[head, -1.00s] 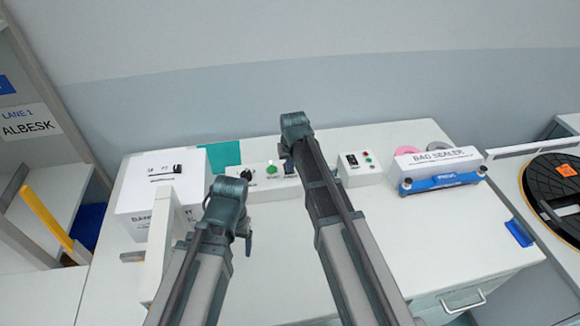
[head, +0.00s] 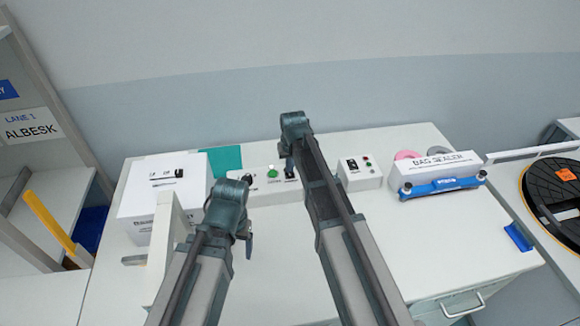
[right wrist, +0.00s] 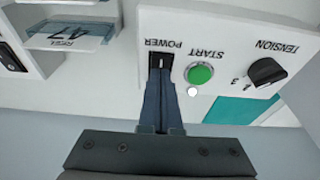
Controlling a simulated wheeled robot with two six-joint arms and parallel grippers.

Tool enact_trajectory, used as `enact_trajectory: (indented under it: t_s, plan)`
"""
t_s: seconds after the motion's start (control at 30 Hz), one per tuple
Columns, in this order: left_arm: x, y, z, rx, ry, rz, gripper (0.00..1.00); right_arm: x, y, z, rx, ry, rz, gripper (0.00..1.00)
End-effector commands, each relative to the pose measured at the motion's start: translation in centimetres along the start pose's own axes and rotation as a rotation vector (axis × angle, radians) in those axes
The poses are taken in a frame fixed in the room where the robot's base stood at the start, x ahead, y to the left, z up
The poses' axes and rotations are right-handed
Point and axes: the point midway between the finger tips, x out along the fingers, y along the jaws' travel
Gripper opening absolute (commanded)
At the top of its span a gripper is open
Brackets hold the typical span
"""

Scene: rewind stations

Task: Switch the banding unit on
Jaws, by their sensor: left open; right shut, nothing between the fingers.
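The banding unit is a white box (head: 165,202) at the left of the bench, with a white control panel (head: 262,198) beside it. In the right wrist view the panel (right wrist: 215,30) carries a black POWER switch (right wrist: 156,54), a green START button (right wrist: 200,75) and a black TENSION knob (right wrist: 267,72). My right gripper (right wrist: 160,75) is shut and empty, its fingertips right at the POWER switch and partly covering it. I cannot tell whether they touch it. My left gripper (head: 247,240) is open and empty above the bench, left of the right arm and in front of the panel.
A smaller switch box (head: 360,177) and a bag sealer (head: 440,175) with a blue bar stand to the right. A teal mat (head: 226,158) lies behind the panel. A black reel (head: 553,190) lies at far right.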

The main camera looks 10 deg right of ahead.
Motion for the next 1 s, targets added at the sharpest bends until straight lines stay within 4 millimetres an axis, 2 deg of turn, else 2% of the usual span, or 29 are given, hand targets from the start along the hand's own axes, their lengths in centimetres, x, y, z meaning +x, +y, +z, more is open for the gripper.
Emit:
enact_trajectory:
  t_s: [0.17,0.4,0.8,1.0]
  plan:
    - [-1.5,-0.1,0.1,0.0,0.0,0.0,0.79,-1.5,0.1,-0.2,0.0,0.0,0.0,0.0]
    - [-4.8,-0.5,0.3,0.0,0.0,0.0,0.79,-4.8,0.2,-0.7,0.0,0.0,0.0,0.0]
    - [-10.9,-1.0,0.6,0.002,0.0,0.0,0.79,-11.6,0.2,1.3,0.0,0.0,0.0,0.0]
    - [-12.6,-1.2,0.7,-0.001,0.0,0.001,0.79,-13.4,0.2,1.8,0.0,0.0,0.0,0.0]
